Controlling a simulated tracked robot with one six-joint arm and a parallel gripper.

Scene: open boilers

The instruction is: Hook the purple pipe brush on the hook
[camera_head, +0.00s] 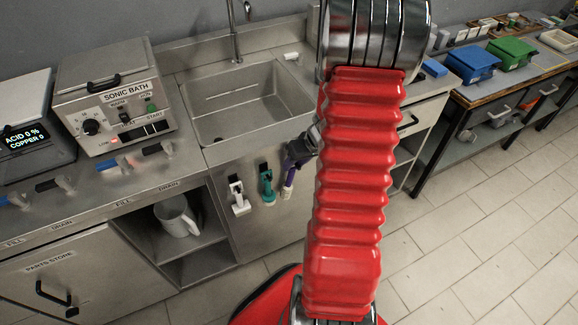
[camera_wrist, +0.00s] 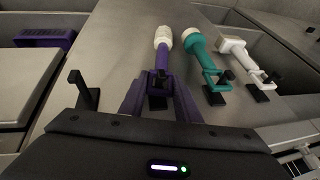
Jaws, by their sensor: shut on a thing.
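The purple pipe brush (camera_wrist: 164,60) has a white head and shows in the wrist view, head pointing away from my gripper (camera_wrist: 158,88). My gripper is shut on its handle end. A black hook (camera_wrist: 158,102) shows between the fingers; I cannot tell whether the brush's loop is around it. In the head view the purple brush (camera_head: 289,181) hangs down below my gripper (camera_head: 298,150), against the sink cabinet's front, partly hidden by the gripper. Another black hook (camera_wrist: 82,92) is empty at the left of the wrist view.
A teal brush (camera_head: 267,184) and a white brush (camera_head: 238,195) hang close beside the purple one on their own hooks. The sink (camera_head: 245,102) is above. An open shelf with a white jug (camera_head: 176,217) is at left. Floor at right is clear.

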